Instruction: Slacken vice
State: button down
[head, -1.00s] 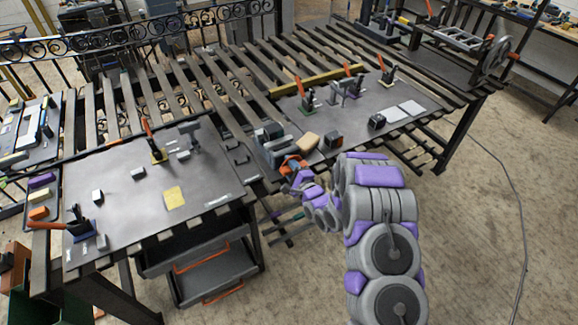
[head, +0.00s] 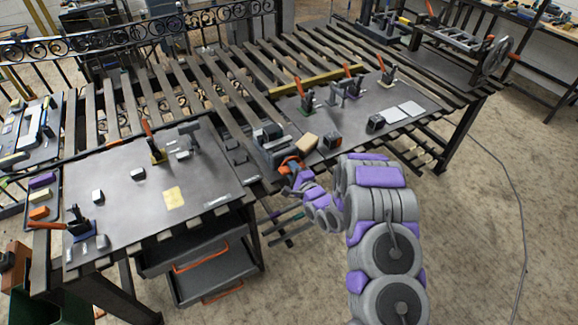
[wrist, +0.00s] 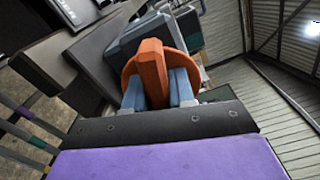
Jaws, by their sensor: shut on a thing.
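The grey vice (head: 272,140) is fixed at the front edge of the slatted table, between the two dark plates. Its orange handle (head: 291,162) faces me. My gripper (head: 292,175) is at the handle, at the table's front edge. In the wrist view the orange handle (wrist: 152,62) stands between my two blue-grey fingers (wrist: 158,88), which are shut on it. The grey vice body (wrist: 150,35) shows behind the handle. The jaw gap of the vice is too small to make out.
A tan block (head: 307,142) and a dark block (head: 332,141) lie right of the vice. Toggle clamps with orange handles stand on both plates. A yellow bar (head: 315,80) lies across the slats.

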jog(key=n, duration=0.2)
jog(key=n+p, duration=0.1)
jog(key=n, duration=0.1)
jog(key=shift+d+f, duration=0.1)
jog(key=shift+f, duration=0.25)
jog(key=n+p, duration=0.1)
jog(key=n, duration=0.2)
jog(key=shift+f+n, duration=0.1)
jog(key=shift+n, duration=0.3)
jog(key=n, duration=0.3)
jog(key=shift+d+f+n, duration=0.1)
jog(key=shift+n, duration=0.2)
jog(key=n, duration=0.3)
jog(key=shift+n, duration=0.3)
jog(key=n+b, duration=0.1)
jog(key=n, duration=0.2)
jog(key=n+b, duration=0.2)
jog(key=n, duration=0.1)
jog(key=shift+w+d+f, duration=0.15)
jog(key=shift+d, duration=0.05)
jog(key=n+b, duration=0.2)
jog(key=n, duration=0.1)
jog(key=shift+n, duration=0.4)
jog(key=shift+r+n+b, duration=0.25)
jog(key=shift+n+b, duration=1.1)
jog(key=shift+n, duration=0.25)
jog(key=shift+w+r, duration=0.1)
